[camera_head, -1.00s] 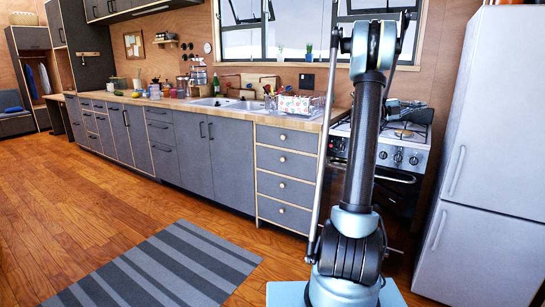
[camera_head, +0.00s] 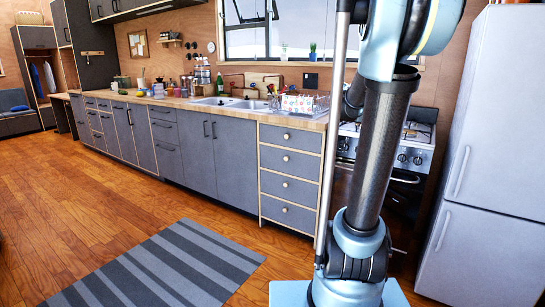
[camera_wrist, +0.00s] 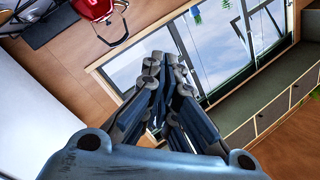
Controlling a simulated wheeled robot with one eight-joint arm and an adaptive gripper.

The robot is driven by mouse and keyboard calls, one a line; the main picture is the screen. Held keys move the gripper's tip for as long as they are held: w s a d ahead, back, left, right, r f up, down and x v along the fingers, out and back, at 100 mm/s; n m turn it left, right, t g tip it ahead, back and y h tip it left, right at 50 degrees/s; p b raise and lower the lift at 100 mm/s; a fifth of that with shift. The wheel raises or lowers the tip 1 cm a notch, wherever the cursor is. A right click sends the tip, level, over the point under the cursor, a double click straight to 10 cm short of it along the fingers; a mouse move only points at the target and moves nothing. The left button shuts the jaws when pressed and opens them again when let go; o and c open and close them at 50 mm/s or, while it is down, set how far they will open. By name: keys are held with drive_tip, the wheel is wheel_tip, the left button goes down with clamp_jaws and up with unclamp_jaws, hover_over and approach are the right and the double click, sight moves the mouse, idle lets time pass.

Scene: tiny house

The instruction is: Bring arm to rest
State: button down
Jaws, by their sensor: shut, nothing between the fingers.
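My gripper (camera_wrist: 168,62) shows in the wrist view, with its fingers together and nothing between them. It is clear of any object there. In the head view my arm (camera_head: 382,150) rises in front of the stove, and its upper part runs out of the top of the picture. The gripper itself is not visible in the head view.
A white fridge (camera_head: 490,160) stands close at the right. The stove (camera_head: 408,150) is behind my arm. Grey cabinets (camera_head: 215,160) with a wooden counter run leftward. A striped rug (camera_head: 160,270) lies on open floor. A red bag (camera_wrist: 93,8) hangs in the wrist view.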

drive_tip(key=s+a+f+n+g+y, duration=0.65)
drive_tip(key=s+a+f, duration=0.65)
drive_tip(key=s+f, duration=0.4)
drive_tip(key=s+f+n+g+h, duration=0.1)
drive_tip(key=s+f+g, duration=0.3)
drive_tip(key=s+f, duration=0.5)
drive_tip(key=s+d+f+n+g+h, duration=0.1)
drive_tip(key=s+f+n+g, duration=0.2)
drive_tip(key=s+f, duration=0.6)
drive_tip(key=s+g, duration=0.2)
drive_tip(key=s, duration=0.7)
drive_tip(key=shift+f+h, duration=0.15)
drive_tip(key=shift+h, duration=0.2)
drive_tip(key=shift+d, duration=0.1)
